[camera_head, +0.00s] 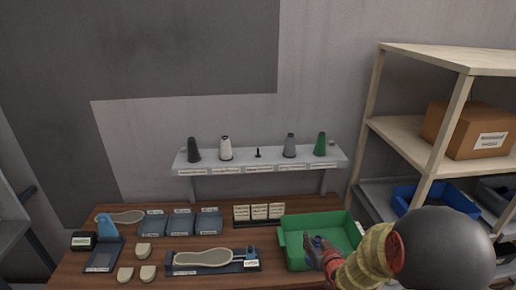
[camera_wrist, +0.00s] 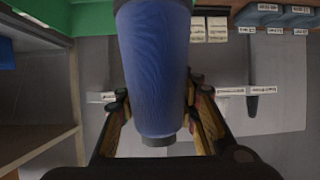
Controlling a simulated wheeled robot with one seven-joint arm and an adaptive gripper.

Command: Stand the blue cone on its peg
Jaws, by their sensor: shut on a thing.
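The blue cone (camera_wrist: 155,60) fills the middle of the wrist view, its wide end at the top and cut off by the picture edge, its narrow dark-capped end at the bottom. My gripper (camera_wrist: 160,108) is shut on it, with a finger on either side. In the head view my gripper (camera_head: 315,243) is over the green bin; the cone is mostly hidden there. A bare black peg (camera_head: 258,153) stands in the middle of the wall shelf (camera_head: 262,164), between the white cone (camera_head: 226,148) and the grey cone (camera_head: 290,146).
A dark cone (camera_head: 194,150) and a green cone (camera_head: 320,145) stand at the shelf's ends. A wooden rack (camera_head: 470,62) stands at right.

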